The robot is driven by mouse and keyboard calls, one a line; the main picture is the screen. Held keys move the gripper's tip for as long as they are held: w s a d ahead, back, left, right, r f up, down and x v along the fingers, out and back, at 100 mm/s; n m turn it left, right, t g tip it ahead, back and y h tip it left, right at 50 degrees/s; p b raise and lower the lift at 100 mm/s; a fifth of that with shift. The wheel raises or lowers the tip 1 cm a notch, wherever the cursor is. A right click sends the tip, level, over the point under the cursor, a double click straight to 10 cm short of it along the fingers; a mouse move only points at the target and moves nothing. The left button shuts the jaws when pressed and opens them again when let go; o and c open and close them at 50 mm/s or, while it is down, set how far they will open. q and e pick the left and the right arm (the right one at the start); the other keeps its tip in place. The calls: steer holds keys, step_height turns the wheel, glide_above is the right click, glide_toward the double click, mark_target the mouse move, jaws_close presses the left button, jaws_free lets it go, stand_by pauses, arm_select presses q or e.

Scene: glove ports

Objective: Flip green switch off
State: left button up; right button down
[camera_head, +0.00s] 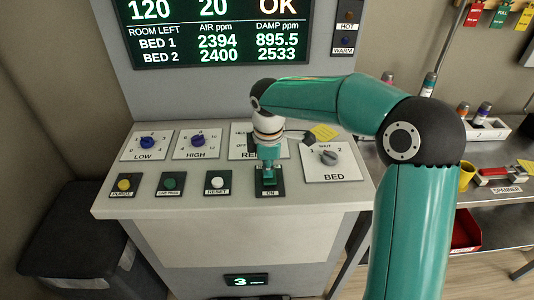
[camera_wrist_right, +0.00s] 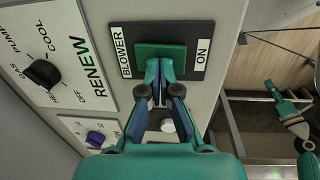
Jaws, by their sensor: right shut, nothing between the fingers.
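The green switch (camera_wrist_right: 160,51) is a wide rocker on a black plate (camera_wrist_right: 200,35) labelled BLOWER and ON in the right wrist view. In the head view its plate (camera_head: 281,185) is on the front of the console's sloped top, mostly hidden behind my right gripper (camera_head: 268,180). My right gripper points down at it. In the right wrist view my right gripper (camera_wrist_right: 160,66) is shut and empty, with its tips together at the switch's near edge. I cannot tell whether they touch it. My left gripper is not in view.
The console (camera_head: 150,200) also has a white RESET button (camera_head: 217,183), a green button (camera_head: 170,183), a yellow button (camera_head: 124,185), blue knobs and a grey BED knob (camera_head: 328,157). A display (camera_head: 215,35) stands behind. A shelf with a yellow mug (camera_head: 466,177) is at the right.

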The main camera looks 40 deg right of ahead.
steer(key=r+p, duration=0.4)
steer(key=shift+w+d+r, duration=0.1)
steer(key=shift+w+r, duration=0.1)
steer(key=shift+r, duration=0.15)
steer(key=shift+w+d+r+b, duration=0.1)
steer(key=shift+w+r+b, duration=0.1)
steer(key=shift+r+b, duration=0.3)
step_height(320, 180, up, 8)
steer(key=shift+w+d, duration=0.2)
steer(key=shift+w, duration=0.1)
steer(key=shift+f, duration=0.1)
